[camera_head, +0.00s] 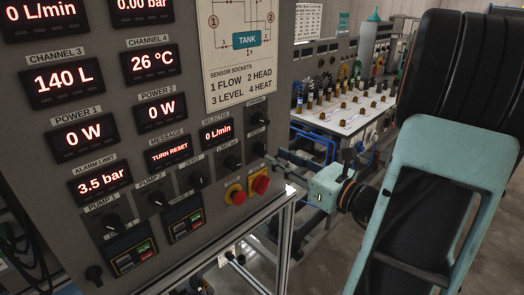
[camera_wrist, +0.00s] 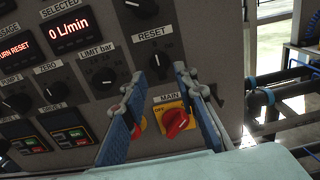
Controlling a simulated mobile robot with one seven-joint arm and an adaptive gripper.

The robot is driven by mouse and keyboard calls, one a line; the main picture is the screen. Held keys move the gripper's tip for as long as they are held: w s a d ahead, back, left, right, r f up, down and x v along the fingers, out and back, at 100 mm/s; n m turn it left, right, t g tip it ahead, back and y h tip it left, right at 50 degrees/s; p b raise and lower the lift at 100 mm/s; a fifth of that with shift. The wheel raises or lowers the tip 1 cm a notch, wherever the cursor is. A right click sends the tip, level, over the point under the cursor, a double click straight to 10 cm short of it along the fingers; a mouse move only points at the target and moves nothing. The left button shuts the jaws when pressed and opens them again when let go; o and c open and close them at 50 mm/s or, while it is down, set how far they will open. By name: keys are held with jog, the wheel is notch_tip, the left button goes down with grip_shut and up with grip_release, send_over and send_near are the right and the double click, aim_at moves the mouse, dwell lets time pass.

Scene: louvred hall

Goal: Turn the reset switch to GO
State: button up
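The reset switch (camera_wrist: 160,63) is a black rotary knob under a RESET label on the grey panel. In the head view it (camera_head: 259,148) sits at the panel's right edge. My gripper (camera_wrist: 158,74) is open, its two blue-faced fingers pointing at the panel. In the wrist view the fingertips lie left and right of the knob; I cannot tell if they touch it. In the head view my gripper (camera_head: 281,156) is at the panel's right edge, close to the knob. The markings around the knob are too small to read, so its setting is unclear.
The message display (camera_head: 169,150) reads TURN RESET. Below the reset knob is the red MAIN switch (camera_wrist: 177,123) on a yellow plate, seen between my fingers. A red-and-yellow button (camera_head: 236,195) is left of it. The LIMIT bar knob (camera_wrist: 104,80) is close left of my gripper.

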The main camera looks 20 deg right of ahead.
aim_at(265, 151)
jog(key=shift+x, duration=2.6)
grip_shut()
